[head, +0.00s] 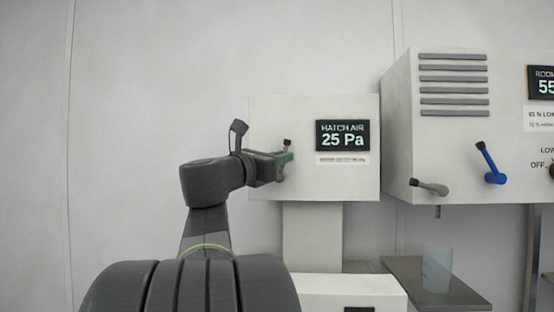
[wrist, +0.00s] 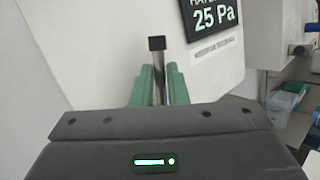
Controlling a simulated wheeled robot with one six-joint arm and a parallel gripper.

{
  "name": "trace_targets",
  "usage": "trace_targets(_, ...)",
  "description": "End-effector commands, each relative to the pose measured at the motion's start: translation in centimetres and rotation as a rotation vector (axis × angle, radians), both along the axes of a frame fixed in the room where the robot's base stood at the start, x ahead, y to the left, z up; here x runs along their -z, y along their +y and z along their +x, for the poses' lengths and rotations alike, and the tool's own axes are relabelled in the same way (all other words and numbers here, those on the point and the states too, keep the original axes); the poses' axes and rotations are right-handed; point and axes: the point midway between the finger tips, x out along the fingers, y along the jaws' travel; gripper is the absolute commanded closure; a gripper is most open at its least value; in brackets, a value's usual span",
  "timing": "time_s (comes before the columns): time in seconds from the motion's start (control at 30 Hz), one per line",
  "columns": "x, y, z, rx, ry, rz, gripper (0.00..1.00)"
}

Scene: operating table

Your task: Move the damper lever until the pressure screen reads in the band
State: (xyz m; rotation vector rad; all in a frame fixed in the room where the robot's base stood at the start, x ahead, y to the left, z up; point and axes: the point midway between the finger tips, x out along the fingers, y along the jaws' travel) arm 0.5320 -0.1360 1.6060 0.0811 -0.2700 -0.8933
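The pressure screen (head: 343,135) reads "HATCH AIR 25 Pa" on a white box (head: 262,120); the reading also shows in the wrist view (wrist: 214,16). The label (head: 343,159) under it is too small to read. The damper lever (wrist: 157,46) is a metal rod with a black cap, roughly upright in the wrist view; its cap (head: 287,142) shows left of the screen in the head view. My gripper (head: 284,159) has green fingers, one on each side of the rod, closed close against it below the cap (wrist: 158,88). The rod's lower end is hidden.
A larger white cabinet (head: 398,130) stands to the right, with a grey lever (head: 430,187), a blue lever (head: 489,163) and another screen (head: 543,84). A clear cup (head: 437,268) stands on a dark shelf (head: 405,270) below. The wall at left is bare.

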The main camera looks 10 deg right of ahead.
Motion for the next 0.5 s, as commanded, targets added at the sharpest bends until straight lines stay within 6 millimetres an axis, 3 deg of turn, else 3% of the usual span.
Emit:
trace_targets(0.1,0.03,0.00,0.02,0.000,0.001,0.001,0.67)
trace_targets(0.5,0.31,0.74,-0.48,-0.002,0.000,0.001,0.67)
